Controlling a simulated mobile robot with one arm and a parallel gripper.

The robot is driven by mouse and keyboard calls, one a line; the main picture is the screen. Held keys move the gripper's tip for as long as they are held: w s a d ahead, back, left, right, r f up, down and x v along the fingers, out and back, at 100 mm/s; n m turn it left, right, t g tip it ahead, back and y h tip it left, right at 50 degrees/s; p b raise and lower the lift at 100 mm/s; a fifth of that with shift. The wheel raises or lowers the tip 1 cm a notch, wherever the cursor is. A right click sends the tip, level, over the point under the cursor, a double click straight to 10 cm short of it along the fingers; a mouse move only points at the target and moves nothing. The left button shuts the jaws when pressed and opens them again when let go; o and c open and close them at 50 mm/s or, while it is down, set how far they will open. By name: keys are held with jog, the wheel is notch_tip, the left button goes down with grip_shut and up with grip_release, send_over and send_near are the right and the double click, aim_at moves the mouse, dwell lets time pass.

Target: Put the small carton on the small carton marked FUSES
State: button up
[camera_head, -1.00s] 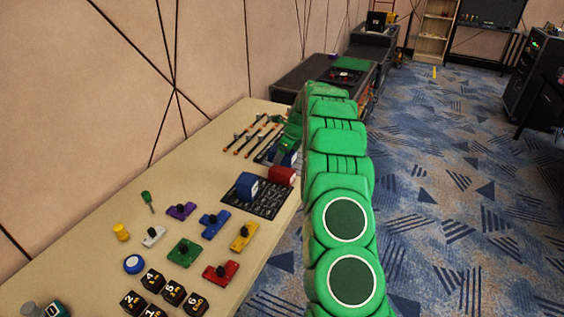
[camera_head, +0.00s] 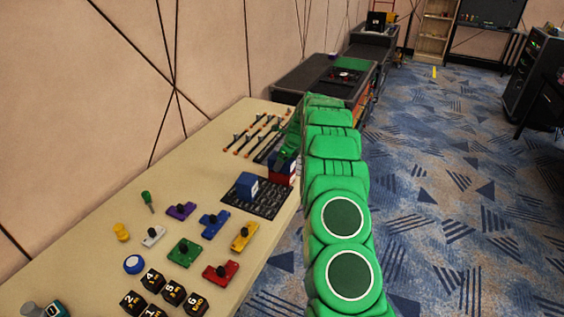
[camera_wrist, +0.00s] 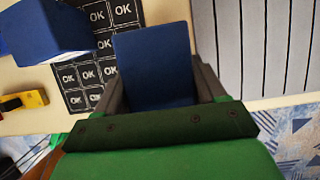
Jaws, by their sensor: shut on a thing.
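My gripper (camera_head: 285,158) is shut on a blue carton (camera_wrist: 155,62), which fills the space between the fingers in the wrist view. In the head view the held carton shows as dark blue just above a red carton (camera_head: 279,178). I cannot tell whether the two touch. The red carton is hidden in the wrist view. A second blue carton (camera_head: 248,184) stands left of the red one, and it also shows at the upper left of the wrist view (camera_wrist: 42,30). I cannot read FUSES on any carton.
The cartons stand on a black mat (camera_head: 262,208) printed with OK squares. Slim rods (camera_head: 250,134) lie behind it. Coloured knobbed blocks (camera_head: 214,224) and black numbered cubes (camera_head: 173,292) are at the front. The table's right edge is close to the red carton.

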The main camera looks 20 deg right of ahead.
jog(key=shift+f, duration=0.4)
jog(key=o, duration=1.1)
jog(key=shift+r, duration=0.15)
